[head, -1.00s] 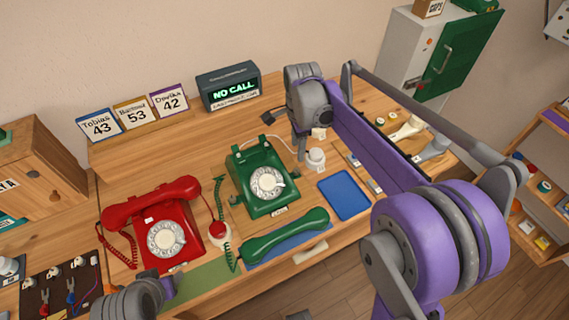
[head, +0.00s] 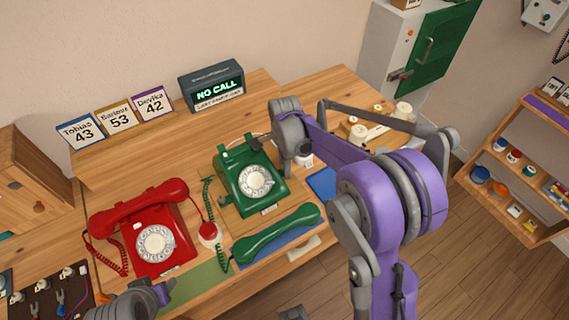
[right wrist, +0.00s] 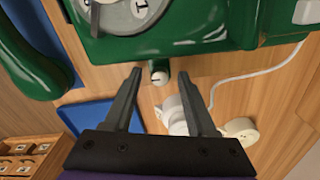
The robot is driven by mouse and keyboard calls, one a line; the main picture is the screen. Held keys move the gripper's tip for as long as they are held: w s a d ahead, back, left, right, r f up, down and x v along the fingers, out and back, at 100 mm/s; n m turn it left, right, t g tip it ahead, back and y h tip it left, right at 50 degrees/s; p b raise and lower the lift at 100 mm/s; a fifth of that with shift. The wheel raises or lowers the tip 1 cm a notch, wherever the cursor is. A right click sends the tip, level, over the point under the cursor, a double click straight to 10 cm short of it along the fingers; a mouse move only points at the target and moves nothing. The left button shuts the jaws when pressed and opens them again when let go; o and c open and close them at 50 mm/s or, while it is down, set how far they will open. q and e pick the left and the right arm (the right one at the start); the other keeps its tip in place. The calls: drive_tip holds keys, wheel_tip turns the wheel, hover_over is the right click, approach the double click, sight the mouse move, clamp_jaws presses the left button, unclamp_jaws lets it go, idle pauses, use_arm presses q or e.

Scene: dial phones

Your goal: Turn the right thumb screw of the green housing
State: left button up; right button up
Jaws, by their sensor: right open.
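The green phone housing (head: 247,190) stands on the desk in the head view, its handset (head: 277,232) lying off it in front. In the right wrist view the housing (right wrist: 190,35) fills the top. A small thumb screw (right wrist: 158,72) with a pale end face juts from its side. My right gripper (right wrist: 160,76) is open, its two fingertips on either side of the screw, with gaps showing. In the head view my right wrist hides this side of the housing. My left gripper (head: 165,292) is at the bottom left, away from the green housing; its jaws are unclear.
A red phone (head: 150,235) stands left of the green one. A blue tray (right wrist: 95,118) and white objects (right wrist: 175,112) lie near my right gripper, with a white cable running past. A display (head: 212,88) reading NO CALL stands behind.

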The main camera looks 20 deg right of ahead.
drive_tip(key=shift+c, duration=0.2)
clamp_jaws()
idle(0.3)
